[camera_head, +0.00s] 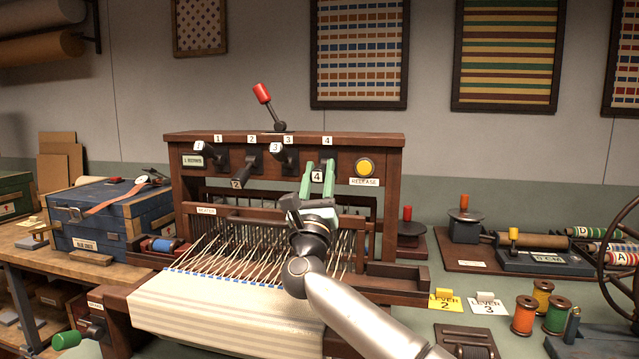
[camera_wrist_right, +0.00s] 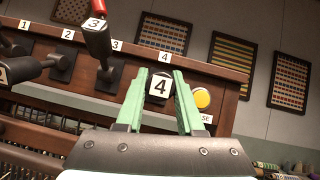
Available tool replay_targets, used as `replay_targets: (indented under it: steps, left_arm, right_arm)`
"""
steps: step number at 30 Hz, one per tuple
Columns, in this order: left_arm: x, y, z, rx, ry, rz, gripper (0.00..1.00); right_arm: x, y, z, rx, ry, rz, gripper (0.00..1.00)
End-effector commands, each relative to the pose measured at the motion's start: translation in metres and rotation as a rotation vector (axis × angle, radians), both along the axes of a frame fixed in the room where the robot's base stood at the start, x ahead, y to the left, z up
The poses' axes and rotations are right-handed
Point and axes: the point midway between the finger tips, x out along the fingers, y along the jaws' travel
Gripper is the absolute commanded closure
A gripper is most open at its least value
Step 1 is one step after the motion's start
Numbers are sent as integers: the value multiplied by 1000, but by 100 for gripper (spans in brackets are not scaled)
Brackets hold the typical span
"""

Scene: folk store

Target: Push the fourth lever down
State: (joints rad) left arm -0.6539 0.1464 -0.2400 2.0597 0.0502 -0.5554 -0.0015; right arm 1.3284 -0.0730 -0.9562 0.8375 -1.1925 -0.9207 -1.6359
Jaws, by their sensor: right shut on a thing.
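The fourth lever's knob (camera_head: 317,176), dark with a white "4" tag, sits between the green fingers of my right gripper (camera_head: 319,172). Lever 2 (camera_head: 237,183) points lower. Lever 1 (camera_head: 201,147) and lever 3 (camera_head: 276,147) stand higher. My left gripper is out of view.
The wooden loom (camera_head: 389,200) carries the levers. A yellow release button (camera_head: 365,167) is just right of lever 4. A red-tipped lever (camera_head: 262,94) rises from the top beam. Striped cloth (camera_head: 210,305) and warp threads lie below. Thread spools (camera_head: 524,315) stand at the right.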

Motion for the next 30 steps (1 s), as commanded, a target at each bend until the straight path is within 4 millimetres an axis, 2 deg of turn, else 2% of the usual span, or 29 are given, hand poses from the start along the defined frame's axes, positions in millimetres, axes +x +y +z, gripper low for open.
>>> replay_targets:
  steps: [13,14,15,21,30]
  left_arm:
    - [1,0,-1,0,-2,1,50]
    - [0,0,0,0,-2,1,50]
    - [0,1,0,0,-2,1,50]
    - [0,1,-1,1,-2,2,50]
    - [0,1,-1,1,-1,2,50]
  right_arm:
    - [0,1,-2,1,-3,3,100]
    - [0,1,-2,1,-3,3,60]
    - [0,1,-1,0,-3,2,55]
    - [0,0,-1,0,-4,1,33]
    - [0,0,-1,-2,-5,1,33]
